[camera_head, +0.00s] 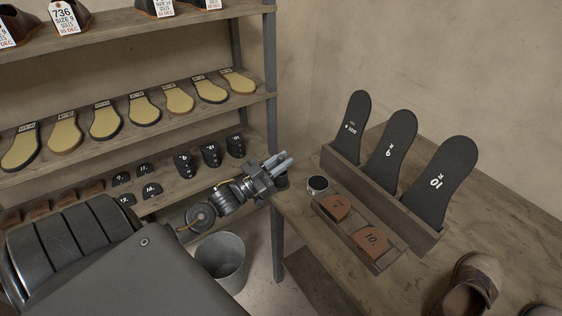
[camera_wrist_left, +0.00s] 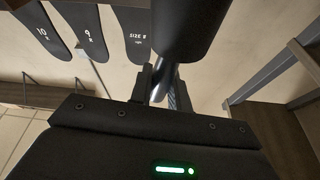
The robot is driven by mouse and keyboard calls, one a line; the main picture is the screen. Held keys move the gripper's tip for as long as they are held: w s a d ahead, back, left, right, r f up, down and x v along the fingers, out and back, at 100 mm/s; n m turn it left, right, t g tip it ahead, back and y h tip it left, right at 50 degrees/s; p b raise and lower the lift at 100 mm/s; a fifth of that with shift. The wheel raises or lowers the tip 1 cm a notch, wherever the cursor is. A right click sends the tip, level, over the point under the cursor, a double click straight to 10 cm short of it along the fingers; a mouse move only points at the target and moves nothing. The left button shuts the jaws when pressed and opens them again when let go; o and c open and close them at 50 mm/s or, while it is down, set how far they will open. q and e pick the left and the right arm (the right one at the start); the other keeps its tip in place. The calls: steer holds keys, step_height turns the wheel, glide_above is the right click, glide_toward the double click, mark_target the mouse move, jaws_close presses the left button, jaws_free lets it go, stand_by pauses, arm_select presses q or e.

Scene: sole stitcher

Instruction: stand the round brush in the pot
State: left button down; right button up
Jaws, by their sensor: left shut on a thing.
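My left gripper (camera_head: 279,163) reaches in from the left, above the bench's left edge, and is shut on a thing. In the left wrist view a grey metallic piece (camera_wrist_left: 164,84) shows between the fingers, with a wide dark cylinder (camera_wrist_left: 190,30) just beyond. I take this to be the round brush, though its bristles cannot be made out. My right gripper is not in view.
A wooden rack (camera_head: 322,158) holding upright black soles stands right of the pot. A low tray (camera_head: 329,212) with brown heel pieces lies in front. A shoe (camera_head: 474,280) sits at the lower right. Shelves (camera_head: 190,85) stand left; a grey bin (camera_head: 221,262) stands on the floor.

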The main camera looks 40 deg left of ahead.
arm_select(q)
steer(key=c, duration=1.3)
jaws_free()
steer(key=shift+o, duration=0.2)
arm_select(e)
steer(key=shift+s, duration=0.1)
arm_select(q)
steer(key=b+v, duration=0.2)
steer(key=v, duration=0.8)
steer(key=shift+s, duration=0.35)
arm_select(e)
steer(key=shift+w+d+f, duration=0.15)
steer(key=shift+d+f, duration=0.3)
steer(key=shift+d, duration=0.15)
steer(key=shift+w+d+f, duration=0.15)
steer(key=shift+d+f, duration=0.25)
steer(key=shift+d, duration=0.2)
arm_select(q)
steer(key=shift+a+f, duration=0.1)
steer(key=shift+a, duration=0.05)
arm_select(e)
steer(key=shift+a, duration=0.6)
